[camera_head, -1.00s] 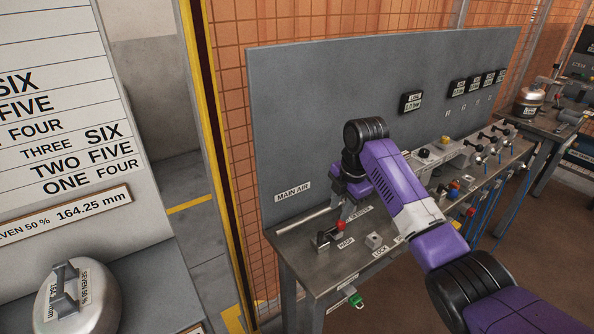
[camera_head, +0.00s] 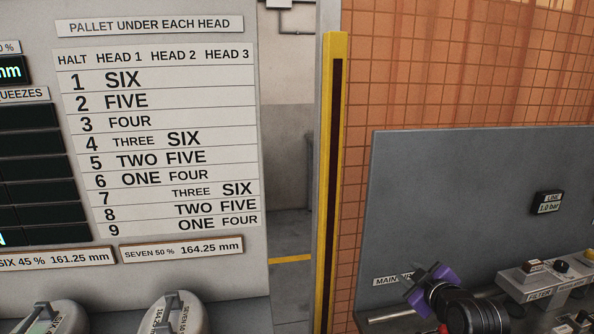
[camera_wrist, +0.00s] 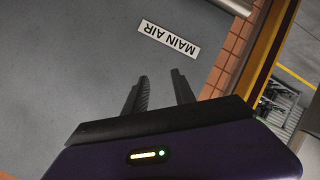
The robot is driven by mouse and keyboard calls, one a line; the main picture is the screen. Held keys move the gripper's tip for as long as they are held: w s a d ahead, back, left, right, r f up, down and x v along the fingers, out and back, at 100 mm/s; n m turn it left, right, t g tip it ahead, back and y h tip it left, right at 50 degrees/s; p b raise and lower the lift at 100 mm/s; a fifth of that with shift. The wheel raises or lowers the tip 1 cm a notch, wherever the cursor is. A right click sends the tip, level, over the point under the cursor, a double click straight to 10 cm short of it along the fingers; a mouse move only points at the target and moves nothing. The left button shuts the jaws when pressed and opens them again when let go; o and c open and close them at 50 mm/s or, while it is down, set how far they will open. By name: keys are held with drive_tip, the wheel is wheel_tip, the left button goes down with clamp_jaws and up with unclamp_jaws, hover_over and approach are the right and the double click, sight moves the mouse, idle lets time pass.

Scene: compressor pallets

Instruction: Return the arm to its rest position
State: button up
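My gripper (camera_head: 428,281) is at the bottom right of the head view, in front of the grey panel (camera_head: 460,200) and beside its MAIN AIR label (camera_head: 388,281). The wrist view shows my gripper (camera_wrist: 160,82) with two dark fingers apart and only grey panel between them, so it is open and empty. The MAIN AIR label (camera_wrist: 169,39) appears upside down beyond the fingertips there, not touched. Only the end part of my arm shows in the head view; the rest is out of frame.
A board (camera_head: 160,40) with a halt table stands at the left, with rounded weights (camera_head: 172,314) below it. A yellow post (camera_head: 333,180) and an orange tiled wall (camera_head: 430,70) stand behind. A bench with a FILTER unit (camera_head: 541,282) runs along the panel at right.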

drive_tip(key=s+a+f+m, duration=0.1)
drive_tip(key=s+a+m, duration=0.1)
drive_tip(key=s, duration=1.7)
drive_tip(key=s+a+f+m+t, duration=0.1)
drive_tip(key=s+a+m, duration=0.2)
drive_tip(key=s, duration=1.6)
drive_tip(key=s+a+f+m, duration=0.1)
drive_tip(key=s+a+m, duration=0.2)
drive_tip(key=s, duration=1.6)
drive_tip(key=shift+m+h, duration=0.3)
drive_tip(key=shift+h, duration=0.1)
